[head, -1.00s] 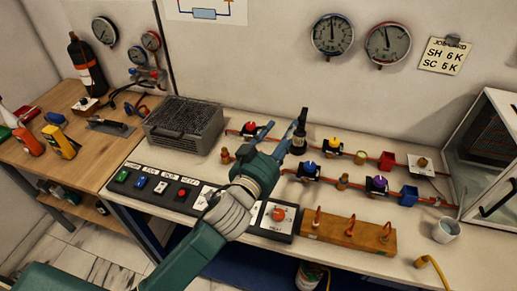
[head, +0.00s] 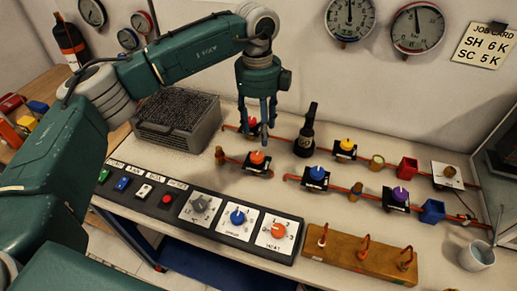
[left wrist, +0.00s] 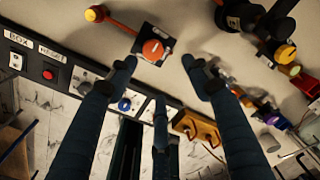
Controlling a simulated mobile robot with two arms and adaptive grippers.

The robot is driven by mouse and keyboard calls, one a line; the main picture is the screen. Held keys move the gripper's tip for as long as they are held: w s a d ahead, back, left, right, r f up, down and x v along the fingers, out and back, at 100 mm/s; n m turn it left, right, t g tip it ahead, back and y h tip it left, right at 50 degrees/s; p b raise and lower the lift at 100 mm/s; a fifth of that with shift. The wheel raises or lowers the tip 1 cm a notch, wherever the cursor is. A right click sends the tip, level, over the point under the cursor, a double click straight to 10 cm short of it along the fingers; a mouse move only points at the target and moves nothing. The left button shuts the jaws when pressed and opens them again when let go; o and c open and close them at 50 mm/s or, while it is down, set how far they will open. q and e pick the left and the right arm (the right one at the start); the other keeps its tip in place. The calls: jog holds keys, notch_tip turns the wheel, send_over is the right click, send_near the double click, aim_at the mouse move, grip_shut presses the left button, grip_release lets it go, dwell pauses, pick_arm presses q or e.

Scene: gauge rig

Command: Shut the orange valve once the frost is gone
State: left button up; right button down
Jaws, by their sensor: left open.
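The orange valve (head: 258,160) has a round orange knob on a dark square base, set in a copper line on the bench. My left gripper (head: 261,128) points down just above and behind it, open and empty. In the left wrist view the orange valve (left wrist: 153,50) lies between and beyond the spread fingertips (left wrist: 160,75), with no contact visible. I cannot make out frost on the pipes. My right gripper is not in view.
A red valve (head: 253,124) stands close behind my fingers, and a black bottle (head: 306,135) to their right. Blue (head: 317,174), yellow (head: 346,147) and purple (head: 399,196) valves lie to the right. A switch panel (head: 207,222) runs along the front; a wire-topped box (head: 178,124) stands left.

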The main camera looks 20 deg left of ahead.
aim_at(257, 155)
pick_arm(q)
jog(key=f+p, duration=0.1)
jog(key=f, duration=0.2)
jog(key=f+p, duration=0.1)
jog(key=f, duration=0.2)
jog(key=a+f+p, duration=0.1)
jog(key=f, duration=0.2)
jog(key=shift+s+f, duration=0.1)
jog(key=shift+f, duration=0.5)
jog(key=c, duration=1.2)
